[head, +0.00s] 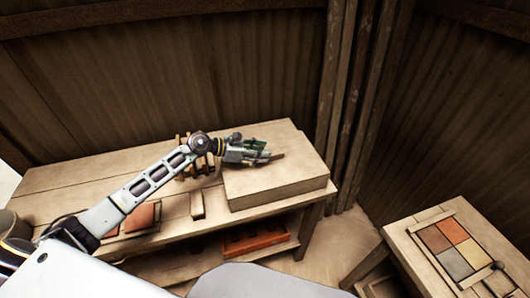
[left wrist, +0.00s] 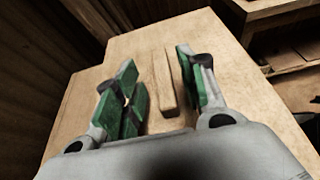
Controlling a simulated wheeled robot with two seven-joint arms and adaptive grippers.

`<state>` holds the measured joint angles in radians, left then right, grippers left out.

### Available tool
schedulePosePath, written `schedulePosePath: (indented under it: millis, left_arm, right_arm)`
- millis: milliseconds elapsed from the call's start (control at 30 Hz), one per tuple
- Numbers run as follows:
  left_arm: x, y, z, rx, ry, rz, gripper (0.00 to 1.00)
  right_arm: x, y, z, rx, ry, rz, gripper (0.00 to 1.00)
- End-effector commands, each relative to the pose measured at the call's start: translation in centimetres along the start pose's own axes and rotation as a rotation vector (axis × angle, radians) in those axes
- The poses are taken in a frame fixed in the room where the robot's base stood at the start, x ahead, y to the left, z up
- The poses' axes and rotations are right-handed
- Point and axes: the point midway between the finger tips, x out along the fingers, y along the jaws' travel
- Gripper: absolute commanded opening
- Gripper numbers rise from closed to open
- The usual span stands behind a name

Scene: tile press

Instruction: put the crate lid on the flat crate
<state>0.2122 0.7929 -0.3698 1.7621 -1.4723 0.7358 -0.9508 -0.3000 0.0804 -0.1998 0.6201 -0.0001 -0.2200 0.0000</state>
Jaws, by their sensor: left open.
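The flat crate (head: 280,194) is a low pale wooden box at the right end of the bench. The crate lid (head: 295,170) lies flat on top and covers it; I cannot make out a seam between them. A wooden bar handle (left wrist: 166,92) stands on the lid, and its end (head: 279,157) shows beyond my gripper in the head view. My left gripper (head: 266,152) is open just above the lid. In the left wrist view its green-padded fingers (left wrist: 158,78) are on either side of the handle, with gaps. My right gripper is not in view.
The bench (head: 80,178) holds a wooden rack (head: 184,150), a small wooden block (head: 197,206) and a reddish tile (head: 140,218). An orange tray (head: 255,241) is on the lower shelf. A second table (head: 410,247) with a tile panel (head: 455,246) stands right. Walls are close behind.

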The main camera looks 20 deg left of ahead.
Motion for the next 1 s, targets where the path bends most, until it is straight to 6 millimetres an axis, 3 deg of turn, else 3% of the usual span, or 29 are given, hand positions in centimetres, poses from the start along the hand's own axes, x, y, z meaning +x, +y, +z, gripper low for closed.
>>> schedulePosePath:
  millis: [1000]
  left_arm:
    - [-9.1, 0.0, -0.1, -0.001, 0.001, 0.000, 0.41]
  right_arm:
    - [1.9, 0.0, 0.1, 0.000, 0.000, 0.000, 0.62]
